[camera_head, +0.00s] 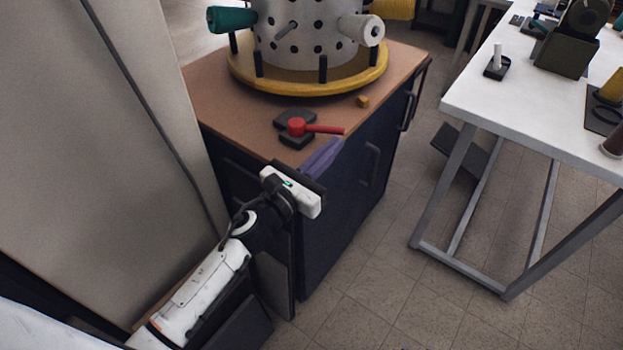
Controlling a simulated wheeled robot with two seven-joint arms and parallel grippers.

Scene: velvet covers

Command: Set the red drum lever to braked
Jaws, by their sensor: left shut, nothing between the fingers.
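The red drum lever (318,129) sits on a dark base (295,123) near the front edge of the brown-topped cabinet. Its round red hub is at the left and its handle points to the right in the head view. My left gripper (328,150) is just in front of and below the lever, by the cabinet edge. Its purple fingers are together with nothing between them. The fingertips look close to the lever handle; I cannot tell whether they touch it. I see no marks showing which lever position is braked. My right gripper is not in view.
A perforated drum (305,30) with spools stands on a yellow ring (310,82) behind the lever. A small orange block (362,101) lies on the cabinet top (225,105). A white table (500,100) holding several items stands at the right. A grey panel (90,150) rises at the left.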

